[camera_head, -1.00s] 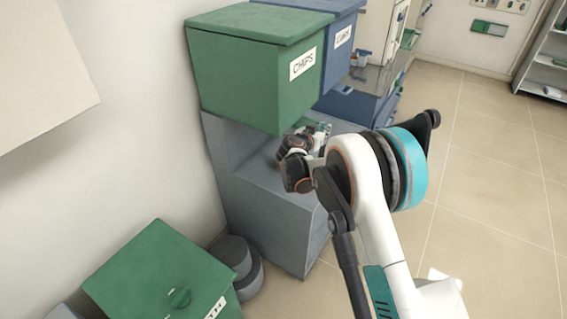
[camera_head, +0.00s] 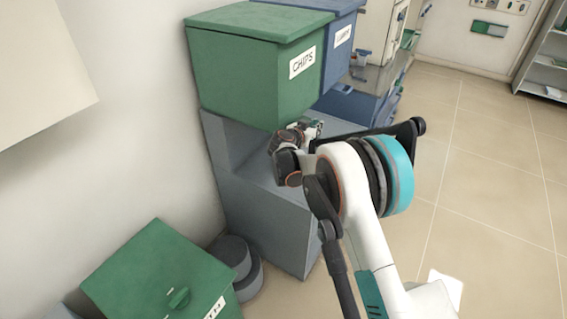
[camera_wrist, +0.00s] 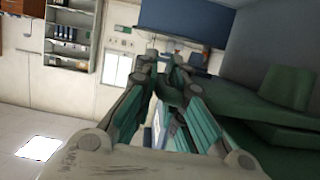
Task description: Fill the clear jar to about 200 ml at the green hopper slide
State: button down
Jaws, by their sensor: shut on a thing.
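The green hopper (camera_head: 250,82) with a CHIPS label stands on a grey-blue stand by the wall. My gripper (camera_head: 312,128) is just below the hopper's lower front edge, over the stand. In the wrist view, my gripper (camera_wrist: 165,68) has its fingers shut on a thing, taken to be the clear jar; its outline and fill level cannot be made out. Green surfaces (camera_wrist: 275,125) of the hopper area fill the right side of that view, close beside the fingers. The slide itself cannot be told apart clearly.
A blue hopper (camera_head: 342,42) stands right behind the green one. The grey-blue stand (camera_head: 262,215) is below. A green lidded bin (camera_head: 155,270) and grey round containers (camera_head: 240,265) sit at lower left. Open tiled floor (camera_head: 485,170) lies to the right.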

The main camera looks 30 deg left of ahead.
jog(key=c, duration=1.6)
grip_release()
jog(key=shift+a+r, duration=0.1)
jog(key=shift+a, duration=0.05)
jog(key=shift+s, duration=0.15)
